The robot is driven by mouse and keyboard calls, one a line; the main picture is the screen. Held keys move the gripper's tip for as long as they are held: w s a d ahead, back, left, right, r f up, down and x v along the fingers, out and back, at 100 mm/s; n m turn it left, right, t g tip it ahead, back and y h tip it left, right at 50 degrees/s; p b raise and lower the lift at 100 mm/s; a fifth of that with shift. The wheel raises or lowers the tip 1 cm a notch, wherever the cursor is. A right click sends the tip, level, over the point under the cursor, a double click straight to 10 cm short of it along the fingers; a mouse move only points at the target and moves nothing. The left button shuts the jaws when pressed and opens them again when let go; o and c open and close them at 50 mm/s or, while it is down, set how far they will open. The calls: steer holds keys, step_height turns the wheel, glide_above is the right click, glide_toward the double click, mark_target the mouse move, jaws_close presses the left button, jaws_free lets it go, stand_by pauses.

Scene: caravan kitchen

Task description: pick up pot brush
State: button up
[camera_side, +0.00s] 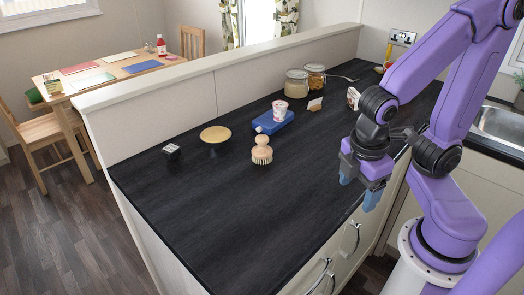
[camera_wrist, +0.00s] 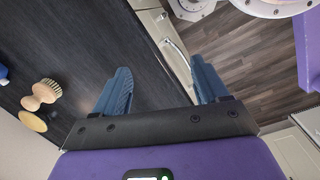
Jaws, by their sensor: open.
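The pot brush (camera_side: 261,152) stands on the dark counter (camera_side: 215,220) in the side view, with a round wooden knob on top and bristles below. It also shows at the left of the wrist view (camera_wrist: 41,95), well outside my fingers. My gripper (camera_side: 359,194) is open and empty, with blue fingertips pointing down near the counter's front edge, to the right of the brush and apart from it. In the wrist view my gripper (camera_wrist: 160,92) has its fingers wide apart, over the counter's edge.
Jars (camera_side: 297,84) stand near the low wall. The counter's front part is clear.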

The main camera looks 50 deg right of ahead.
mark_target(262, 145)
steer(key=w+f+n+t+h, duration=0.1)
steer(key=w+n+t+h, duration=0.1)
steer(key=w, duration=0.4)
steer(key=w+f+n+t+h, duration=0.2)
steer(key=w+n+t+h, duration=0.1)
steer(key=w+n+h, duration=0.1)
steer(key=w+a+f+n+t+h, duration=0.1)
steer(key=w+f+n+t+h, duration=0.1)
steer(key=w+h, duration=0.3)
steer(key=shift+w+a+f+n, duration=0.1)
steer(key=shift+w+n, duration=0.3)
steer(key=shift+w, duration=1.2)
steer(key=w+a+f+n+t, duration=0.2)
steer(key=w+n+t, duration=0.1)
steer(key=w+a+f+n+t, duration=0.1)
steer(key=t, duration=0.1)
steer(key=shift+w+a+n, duration=0.3)
steer(key=shift+n, duration=0.1)
steer(key=x, duration=1.2)
steer(key=shift+w, duration=0.1)
steer(key=x, duration=0.4)
steer(key=shift+d+r, duration=0.1)
steer(key=shift+d, duration=0.25)
steer(key=shift+w+d, duration=0.25)
steer(key=shift+d, duration=0.05)
steer(key=c, duration=1.1)
